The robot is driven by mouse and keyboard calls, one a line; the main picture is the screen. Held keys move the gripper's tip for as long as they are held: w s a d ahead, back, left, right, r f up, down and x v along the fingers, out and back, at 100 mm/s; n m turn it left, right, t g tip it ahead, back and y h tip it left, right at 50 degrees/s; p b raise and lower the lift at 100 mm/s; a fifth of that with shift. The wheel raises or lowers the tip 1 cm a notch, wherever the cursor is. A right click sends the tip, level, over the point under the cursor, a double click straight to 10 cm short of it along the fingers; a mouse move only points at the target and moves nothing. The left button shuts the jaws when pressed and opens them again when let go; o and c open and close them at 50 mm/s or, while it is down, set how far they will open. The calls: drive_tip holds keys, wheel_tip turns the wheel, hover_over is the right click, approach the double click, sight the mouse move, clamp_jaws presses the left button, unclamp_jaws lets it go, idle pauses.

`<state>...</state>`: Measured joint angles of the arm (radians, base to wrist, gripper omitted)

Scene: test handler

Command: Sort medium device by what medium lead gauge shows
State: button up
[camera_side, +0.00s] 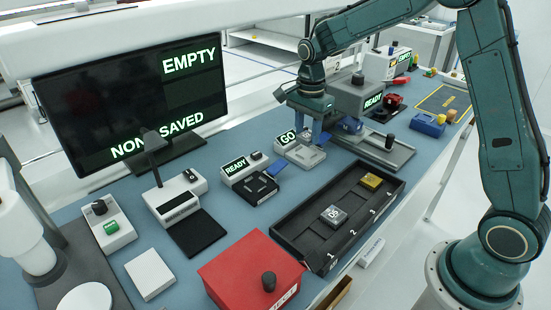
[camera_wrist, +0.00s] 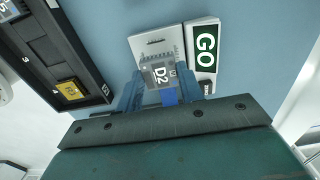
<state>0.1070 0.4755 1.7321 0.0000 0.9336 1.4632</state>
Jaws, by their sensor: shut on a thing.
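A grey square device marked D2 (camera_wrist: 158,72) is between my gripper's blue fingers (camera_wrist: 162,86), and the gripper is shut on it. In the side view my gripper (camera_side: 317,138) is down at a white gauge (camera_side: 305,156), and its arm and fingers hide the device there. The gauge's display (camera_side: 287,138) reads GO; the wrist view shows the same word (camera_wrist: 205,46). The device lies over the white gauge body (camera_wrist: 150,43). I cannot tell whether it rests on it. Which gauge is the medium one is not legible.
A black numbered tray (camera_side: 290,230) holds a grey device (camera_side: 333,216) and a yellow one (camera_side: 371,181). A red bin (camera_side: 235,275) stands front left of it. Another gauge (camera_side: 248,180) reads READY. A grey machine (camera_side: 360,97) and rail (camera_side: 375,150) stand to the right. The monitor (camera_side: 130,100) reads EMPTY.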

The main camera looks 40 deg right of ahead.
drive_tip(key=shift+r, duration=0.6)
drive_tip(key=shift+s+a+r, duration=0.15)
drive_tip(key=shift+a+r, duration=0.15)
drive_tip(key=shift+a, duration=0.2)
drive_tip(key=s+a+r, duration=0.7)
drive_tip(key=s+a, duration=0.2)
drive_tip(key=a, duration=0.1)
drive_tip(key=s+a+r, duration=0.6)
drive_tip(key=s+a, duration=0.3)
hover_over(310, 241)
wheel_tip(310, 241, down, 15)
drive_tip(key=shift+f, duration=0.2)
drive_tip(key=shift+f, duration=2.1)
